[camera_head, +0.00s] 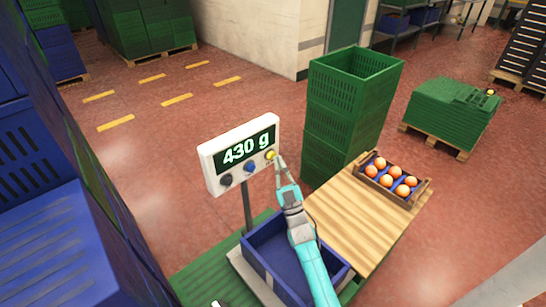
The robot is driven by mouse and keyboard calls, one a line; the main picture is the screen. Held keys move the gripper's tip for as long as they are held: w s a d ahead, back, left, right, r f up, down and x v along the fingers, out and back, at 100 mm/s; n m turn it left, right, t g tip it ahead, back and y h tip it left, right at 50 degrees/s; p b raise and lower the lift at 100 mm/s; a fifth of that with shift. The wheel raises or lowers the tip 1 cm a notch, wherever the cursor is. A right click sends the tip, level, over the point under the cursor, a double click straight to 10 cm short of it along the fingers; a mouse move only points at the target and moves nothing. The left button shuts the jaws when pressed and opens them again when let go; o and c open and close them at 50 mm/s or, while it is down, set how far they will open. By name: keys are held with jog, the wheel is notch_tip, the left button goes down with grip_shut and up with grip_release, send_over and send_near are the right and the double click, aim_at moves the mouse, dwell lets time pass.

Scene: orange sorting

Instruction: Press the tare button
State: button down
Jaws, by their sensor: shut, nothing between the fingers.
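The scale's display panel (213,155) is white, stands on a post and reads 430 g. Below the reading are a black button (225,180), a blue button (249,167) and a yellow button (270,155). I cannot read any label that tells which is the tare button. My gripper (279,161) is shut and empty, with its tips right beside the yellow button at the panel's right end. I cannot tell whether they touch it. A blue crate (262,262) sits on the scale's platform (243,270), partly hidden by my arm; its visible inside looks empty.
A wooden table (350,220) right of my arm holds a small crate (412,200) of several oranges. Stacked green crates (335,120) stand behind it. Blue crates (50,240) fill the left side. Open red floor lies behind the panel.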

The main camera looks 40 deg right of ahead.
jog(key=shift+w, duration=0.55)
dwell(0.7)
jog(key=shift+s, duration=1)
jog(key=shift+s, duration=0.1)
jog(key=shift+s+d, duration=0.15)
jog(key=shift+s, duration=2.25)
